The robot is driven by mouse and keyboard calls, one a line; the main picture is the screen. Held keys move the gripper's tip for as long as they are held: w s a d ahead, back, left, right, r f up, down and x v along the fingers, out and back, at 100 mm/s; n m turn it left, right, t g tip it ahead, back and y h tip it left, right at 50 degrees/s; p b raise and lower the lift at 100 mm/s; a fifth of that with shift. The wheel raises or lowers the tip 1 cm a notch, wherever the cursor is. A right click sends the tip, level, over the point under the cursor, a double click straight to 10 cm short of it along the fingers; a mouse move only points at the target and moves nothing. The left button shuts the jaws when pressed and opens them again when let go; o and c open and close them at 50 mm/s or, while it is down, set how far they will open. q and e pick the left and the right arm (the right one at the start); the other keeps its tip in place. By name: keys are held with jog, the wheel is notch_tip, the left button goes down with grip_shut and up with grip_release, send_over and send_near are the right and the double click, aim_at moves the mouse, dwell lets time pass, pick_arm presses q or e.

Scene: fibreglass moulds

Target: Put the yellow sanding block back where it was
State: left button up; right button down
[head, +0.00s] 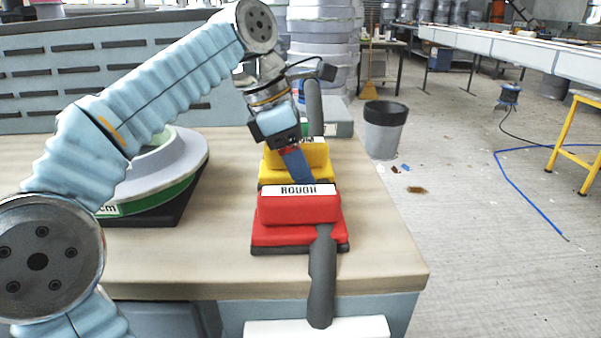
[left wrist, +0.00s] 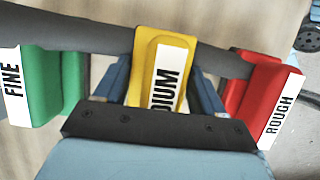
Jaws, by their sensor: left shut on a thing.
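The yellow sanding block (head: 281,161) is behind the red block in the head view, over the right part of the bench. My left gripper (head: 296,166) comes down on it from above and is shut on it. In the left wrist view the yellow block (left wrist: 163,62) stands between the two blue fingers (left wrist: 163,95), its white label partly showing "DIUM". I cannot tell whether its underside touches the surface below. My right gripper is not in view.
The red block marked "ROUGH" (head: 297,209) is just in front; the green "FINE" block (left wrist: 43,85) is on the other side. A dark grey bar (head: 322,270) runs along the row. A round grey-and-green mould (head: 185,175) stands left. A bin (head: 385,135) is on the floor right.

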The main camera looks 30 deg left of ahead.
pick_arm(q)
jog(key=shift+f, duration=0.4)
jog(key=shift+f, duration=0.15)
jog(key=o, duration=1)
jog(key=p+v, duration=0.4)
jog(key=v, duration=0.7)
jog(key=shift+d, duration=0.1)
jog(key=shift+s+a+r+p, duration=0.15)
jog(key=shift+a+r+p, duration=0.15)
jog(key=shift+r, duration=0.3)
